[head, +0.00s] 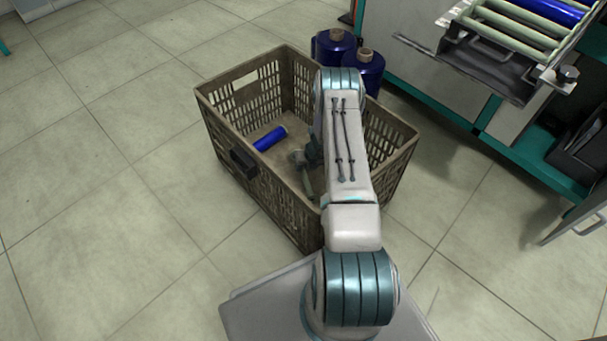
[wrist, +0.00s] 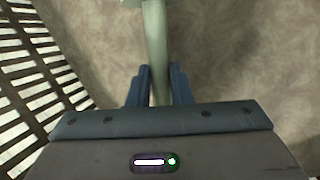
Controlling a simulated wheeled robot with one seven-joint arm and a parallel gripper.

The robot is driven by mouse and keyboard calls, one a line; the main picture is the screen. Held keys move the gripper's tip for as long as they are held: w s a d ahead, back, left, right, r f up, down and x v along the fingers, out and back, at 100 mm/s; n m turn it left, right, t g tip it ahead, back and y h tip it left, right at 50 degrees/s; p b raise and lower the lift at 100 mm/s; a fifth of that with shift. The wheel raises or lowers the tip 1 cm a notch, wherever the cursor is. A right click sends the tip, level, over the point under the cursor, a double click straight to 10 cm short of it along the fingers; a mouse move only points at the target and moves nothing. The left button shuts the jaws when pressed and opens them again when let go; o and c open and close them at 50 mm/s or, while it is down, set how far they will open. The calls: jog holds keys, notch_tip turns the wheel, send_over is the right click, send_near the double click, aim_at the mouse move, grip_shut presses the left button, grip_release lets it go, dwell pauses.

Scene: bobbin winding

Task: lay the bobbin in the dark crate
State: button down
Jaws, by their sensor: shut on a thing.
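The dark crate (head: 222,120) is a brown slatted box on the floor. The bobbin (head: 307,184) looks like a pale grey-green rod with a wider piece at one end. It is inside the crate's walls, low down, partly hidden by my arm. My gripper (head: 314,154) is mostly hidden behind the arm in the head view. In the wrist view my gripper (wrist: 160,88) has its two dark blue fingers shut on the bobbin's rod (wrist: 154,45), which runs up out of the frame. I cannot tell whether the bobbin touches the crate's bottom.
A blue roll (head: 270,139) lies in the crate near its left wall. Two dark blue spools (head: 366,75) stand behind the crate. A machine with pale rollers (head: 507,38) and a teal-edged cabinet (head: 415,80) is at the right. The floor at left is clear.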

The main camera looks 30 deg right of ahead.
aim_at(304, 172)
jog(key=shift+f+b, duration=0.8)
jog(key=shift+f, duration=1)
